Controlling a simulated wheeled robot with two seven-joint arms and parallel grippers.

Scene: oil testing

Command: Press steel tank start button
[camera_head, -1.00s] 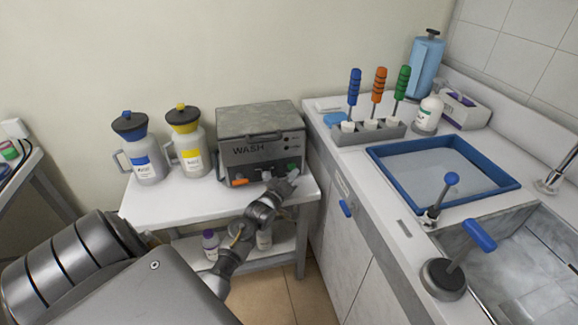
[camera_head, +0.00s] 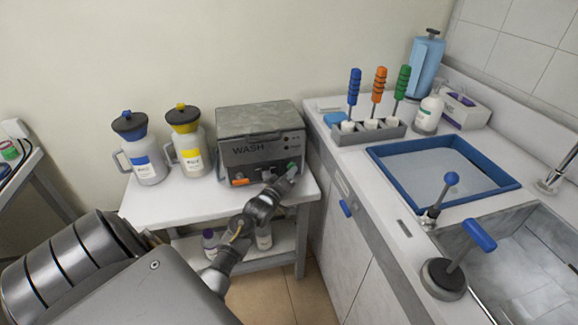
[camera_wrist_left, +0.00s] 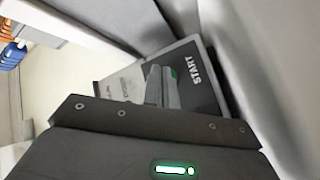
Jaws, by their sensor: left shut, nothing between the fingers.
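The steel tank (camera_head: 262,128) is a grey box marked WASH on the white table in the head view. Its front has an orange switch (camera_head: 239,182) at the lower left and a green start button (camera_head: 291,166) at the lower right. My left gripper (camera_head: 292,172) is shut and empty, its tip at the green button. In the left wrist view the shut fingers (camera_wrist_left: 160,86) overlap the dark START panel (camera_wrist_left: 194,78). A sliver of the green button (camera_wrist_left: 174,73) shows beside them. Whether the tip touches it, I cannot tell. My right gripper is out of view.
Two jugs, one blue-lidded (camera_head: 140,150) and one yellow-lidded (camera_head: 187,143), stand left of the tank. Bottles sit on the lower shelf. The counter (camera_head: 345,165) at the right holds a tool rack, a blue tray (camera_head: 400,190) and a sink.

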